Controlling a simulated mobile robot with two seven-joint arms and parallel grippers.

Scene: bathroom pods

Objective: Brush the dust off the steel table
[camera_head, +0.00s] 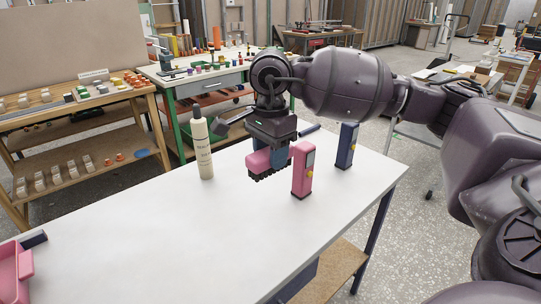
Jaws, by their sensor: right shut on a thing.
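The light grey table (160,235) fills the lower middle of the head view. My right gripper (271,143) reaches in from the right and points down over the table's far part. It is shut on a pink brush (261,161) with dark bristles facing down. The bristles are at or just above the tabletop; I cannot tell if they touch. A pink dustpan (12,272) is cut off at the left edge of the view. I cannot make out dust on the tabletop. My left gripper is not in view.
A cream bottle (204,150) stands left of the brush. A pink upright device (302,172) stands close to its right, and a dark blue one (346,147) farther right. The table's near middle is clear. Wooden shelves (75,115) with small items stand behind left.

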